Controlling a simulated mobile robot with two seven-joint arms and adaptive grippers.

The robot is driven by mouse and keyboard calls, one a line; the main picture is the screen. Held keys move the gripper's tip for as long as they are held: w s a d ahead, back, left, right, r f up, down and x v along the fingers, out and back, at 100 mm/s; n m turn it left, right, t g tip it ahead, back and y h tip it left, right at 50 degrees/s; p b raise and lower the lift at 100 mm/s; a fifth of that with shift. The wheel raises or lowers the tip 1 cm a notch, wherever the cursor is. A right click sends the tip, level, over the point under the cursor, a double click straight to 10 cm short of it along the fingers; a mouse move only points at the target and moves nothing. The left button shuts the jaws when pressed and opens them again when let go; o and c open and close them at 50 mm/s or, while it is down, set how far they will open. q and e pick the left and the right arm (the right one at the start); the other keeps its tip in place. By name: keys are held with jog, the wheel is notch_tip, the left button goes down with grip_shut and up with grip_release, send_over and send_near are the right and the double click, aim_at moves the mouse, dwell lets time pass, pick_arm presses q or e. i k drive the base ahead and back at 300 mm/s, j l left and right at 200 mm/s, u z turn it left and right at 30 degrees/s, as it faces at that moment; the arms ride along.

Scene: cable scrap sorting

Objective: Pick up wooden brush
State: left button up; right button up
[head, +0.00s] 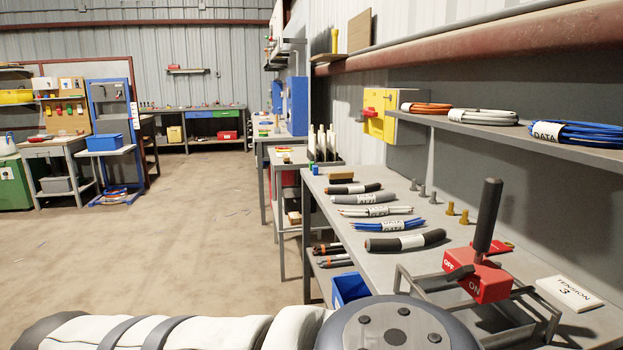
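My white, dark-banded arm crosses the bottom edge from the left and ends in view at a round grey joint. Neither gripper shows in the head view.
The near grey workbench (345,222) holds several cable bundles, a red lever switch (487,281) and a white tension block (569,293). A blue bin (350,288) is below its edge. The wall shelf (500,131) holds cable coils. Open floor (170,240) lies left.

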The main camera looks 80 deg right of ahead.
aim_at(344, 177)
jog(key=z, duration=2.8)
